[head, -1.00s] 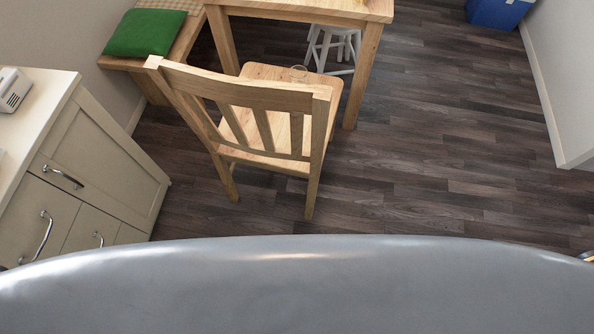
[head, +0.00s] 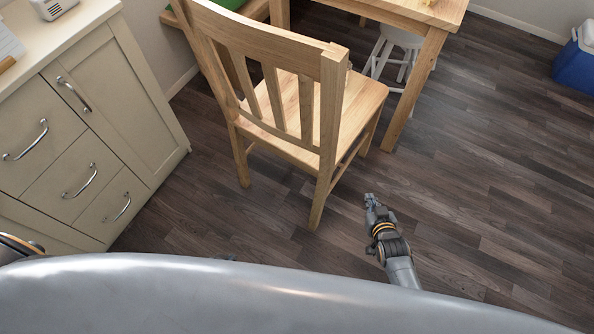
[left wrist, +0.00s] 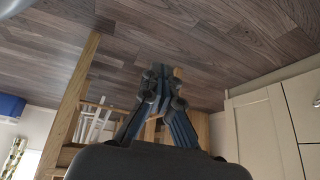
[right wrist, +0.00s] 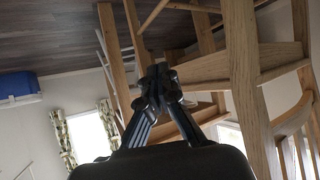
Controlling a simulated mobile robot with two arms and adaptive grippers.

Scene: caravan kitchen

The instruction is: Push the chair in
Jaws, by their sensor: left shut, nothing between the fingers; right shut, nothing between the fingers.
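The light wooden chair (head: 320,110) stands upright with its slatted back towards me. Its seat front is by the wooden table (head: 420,12); how far it reaches under the top is hard to tell. My right gripper (head: 371,203) is shut and empty, low over the floor, right of the chair's near right leg and apart from it. In the right wrist view my shut right gripper (right wrist: 158,75) has chair wood (right wrist: 246,80) close on its right. My left gripper (left wrist: 160,82) is shut and empty in the left wrist view; my body mostly hides it in the head view.
A cream drawer cabinet (head: 120,120) stands close on the left. A white stool (head: 388,62) is under the table. A bench with a green cushion (head: 232,4) is behind the chair. A blue cooler (head: 574,68) is at the far right. The floor (head: 500,170) on the right is clear.

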